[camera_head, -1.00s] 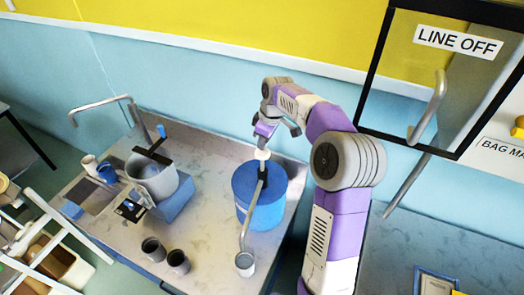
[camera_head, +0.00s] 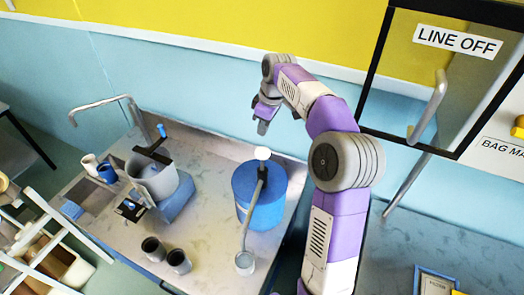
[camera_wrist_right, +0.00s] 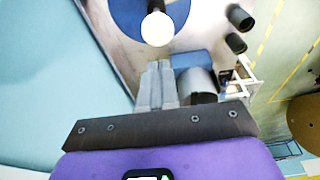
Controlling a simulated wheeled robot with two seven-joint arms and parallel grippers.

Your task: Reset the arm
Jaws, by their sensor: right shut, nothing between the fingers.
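My right gripper (camera_head: 263,125) hangs in the air above and behind the blue drum, in front of the pale blue wall. Its fingers are together and hold nothing, and they also show in the right wrist view (camera_wrist_right: 157,88). The blue drum (camera_head: 266,214) stands on the counter with a white round knob (camera_head: 262,153) on top. The knob shows apart from the fingertips in the right wrist view (camera_wrist_right: 156,29). A grey spout runs from the drum down toward a small grey cup (camera_head: 245,262). My left gripper is not in view.
A grey pot (camera_head: 155,180) with a black bar stands on a blue base at the counter's left. Two dark cups (camera_head: 166,254) stand near the front edge. A framed panel marked LINE OFF (camera_head: 458,40) is right of my arm. A white rack (camera_head: 40,240) stands at lower left.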

